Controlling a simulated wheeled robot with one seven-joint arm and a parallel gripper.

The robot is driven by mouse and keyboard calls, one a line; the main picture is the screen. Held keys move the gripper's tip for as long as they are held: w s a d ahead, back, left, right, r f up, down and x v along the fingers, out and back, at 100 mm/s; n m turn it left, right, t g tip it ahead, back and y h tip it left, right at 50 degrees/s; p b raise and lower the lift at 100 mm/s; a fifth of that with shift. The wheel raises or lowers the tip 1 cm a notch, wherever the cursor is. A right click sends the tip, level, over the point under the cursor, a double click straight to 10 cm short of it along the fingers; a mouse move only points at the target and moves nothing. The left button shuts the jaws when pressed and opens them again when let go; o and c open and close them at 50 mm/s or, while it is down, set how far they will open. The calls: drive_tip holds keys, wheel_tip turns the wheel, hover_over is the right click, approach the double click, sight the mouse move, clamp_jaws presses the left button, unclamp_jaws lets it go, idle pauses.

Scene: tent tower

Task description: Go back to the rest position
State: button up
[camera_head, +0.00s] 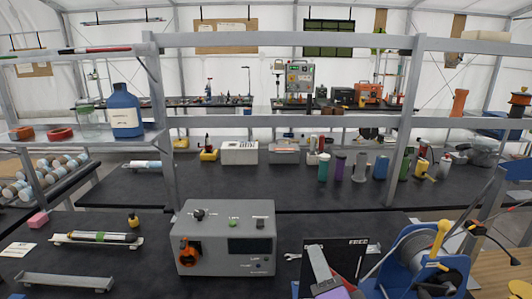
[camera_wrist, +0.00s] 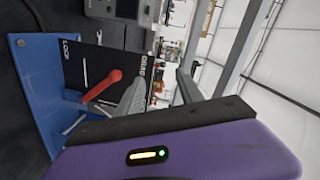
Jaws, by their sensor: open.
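My gripper (camera_head: 320,268) shows at the bottom of the head view, right of centre, in front of a black lettered panel. In the wrist view my gripper (camera_wrist: 160,82) has its two grey fingers apart with nothing between them, above its purple body. A red lever (camera_wrist: 101,84) on the black panel (camera_wrist: 85,62) with a blue base (camera_wrist: 35,95) lies to the left of the fingers. I cannot tell if a finger touches the lever; they look apart.
A grey control box (camera_head: 226,240) with an orange knob stands on the dark bench left of my gripper. A blue winch (camera_head: 430,270) with a yellow handle is close on the right. Shelf posts (camera_head: 164,120) rise behind. The bench's middle strip (camera_head: 280,190) is largely clear.

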drive_tip(key=s+d+f+n, duration=0.3)
drive_tip(key=s+f+n, duration=0.1)
drive_tip(key=s, duration=0.8)
drive_tip(key=s+d+f+n+g, duration=0.1)
drive_tip(key=s+d+f+n, duration=0.2)
drive_tip(key=s, duration=0.9)
drive_tip(key=s+d+f+n, duration=0.3)
drive_tip(key=s+f+n, duration=0.2)
drive_tip(key=s, duration=0.8)
drive_tip(key=shift+f+n+g+h, duration=0.4)
drive_tip(key=shift+f, duration=0.15)
